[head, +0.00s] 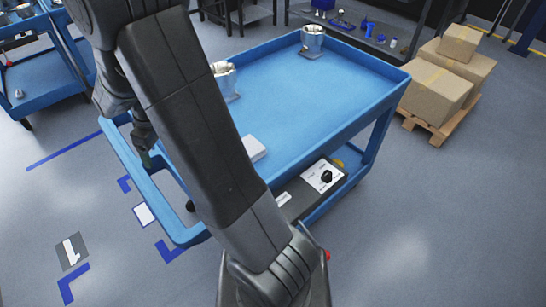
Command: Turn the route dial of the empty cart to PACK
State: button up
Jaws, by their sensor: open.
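A blue cart (290,100) fills the middle of the head view. Its top tray bears two metal housings on grey bases, one (313,40) at the far corner and one (224,80) partly hidden behind my arm. A black dial knob (326,177) sits on a white plate (315,186) low on the cart's near side. The plate's marks are too small to read, so I cannot tell the dial's setting. My gripper (148,160) is open near the cart's left handle end, well apart from the dial.
A white block (252,149) lies on the tray. Another blue cart (40,75) with small parts stands at the upper left. Cardboard boxes (440,92) on a pallet stand at the right. A dark bench (365,40) is behind. The floor at the lower right is clear.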

aim_at(326, 177)
jog(key=k+l+z, duration=0.1)
jog(key=z, duration=0.4)
jog(key=k+l+z, duration=0.1)
jog(key=z, duration=0.35)
jog(key=l+z, duration=0.2)
jog(key=z, duration=0.3)
